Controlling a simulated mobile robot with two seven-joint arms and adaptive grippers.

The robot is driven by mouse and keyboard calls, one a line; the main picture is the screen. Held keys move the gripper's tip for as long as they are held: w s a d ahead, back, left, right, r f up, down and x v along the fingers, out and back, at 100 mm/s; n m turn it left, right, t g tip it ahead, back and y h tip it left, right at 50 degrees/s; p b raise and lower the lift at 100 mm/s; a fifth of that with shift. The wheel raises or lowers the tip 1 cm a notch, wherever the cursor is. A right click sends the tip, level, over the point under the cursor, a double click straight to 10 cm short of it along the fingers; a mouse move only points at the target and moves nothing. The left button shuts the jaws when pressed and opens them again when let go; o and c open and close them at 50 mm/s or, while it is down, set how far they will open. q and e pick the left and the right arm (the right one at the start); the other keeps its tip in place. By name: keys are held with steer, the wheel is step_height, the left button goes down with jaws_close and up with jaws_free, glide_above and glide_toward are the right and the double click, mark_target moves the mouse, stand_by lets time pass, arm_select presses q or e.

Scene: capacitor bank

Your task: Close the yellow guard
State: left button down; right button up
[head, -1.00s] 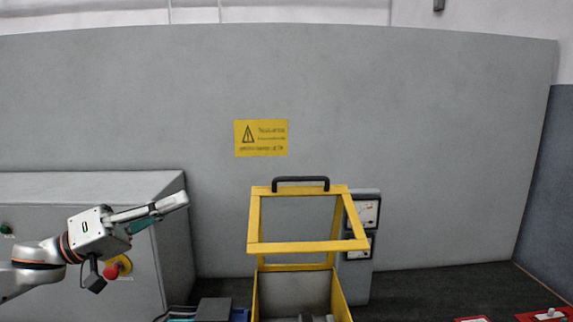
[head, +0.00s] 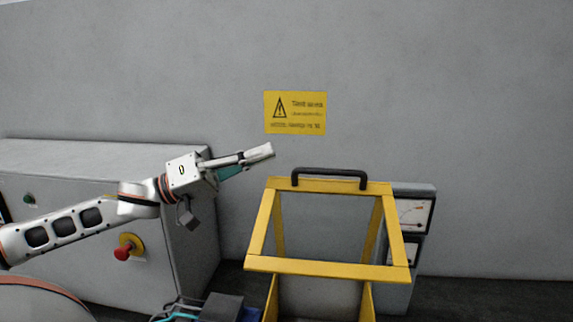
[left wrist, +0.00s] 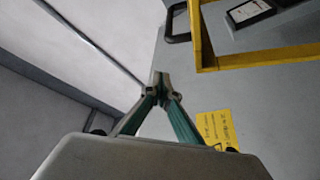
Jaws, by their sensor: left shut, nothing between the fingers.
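The yellow guard (head: 330,269) is a frame with a black handle (head: 330,172) along its top edge. It stands raised and tilted over an open yellow-edged box (head: 366,303) in the head view. Its frame (left wrist: 258,58) and black handle (left wrist: 178,22) also show in the left wrist view, at the top right. My left gripper (head: 270,150) is shut and empty, just left of and a little above the guard's handle, apart from it. Its closed fingertips (left wrist: 160,78) show in the left wrist view. My right gripper is not in view.
A grey cabinet with a red button (head: 122,253) on a yellow plate stands at the left. A meter panel (head: 414,215) stands behind the guard's right side. A yellow warning sign (head: 295,113) is on the grey wall. A dark box (head: 222,307) sits low, left of the guard.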

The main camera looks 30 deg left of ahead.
mark_target(286, 185)
arm_select(q)
steer(key=shift+x, duration=2.55)
steer(key=shift+s+d+f, duration=0.4)
steer(key=shift+s+f, duration=0.15)
steer(key=shift+f, duration=0.15)
steer(key=shift+s+d+f, duration=0.4)
steer(key=shift+s+f, duration=0.15)
steer(key=shift+f, duration=0.2)
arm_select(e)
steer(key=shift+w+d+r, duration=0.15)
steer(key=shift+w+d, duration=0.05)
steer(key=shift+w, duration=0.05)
arm_select(q)
steer(key=shift+f, duration=0.1)
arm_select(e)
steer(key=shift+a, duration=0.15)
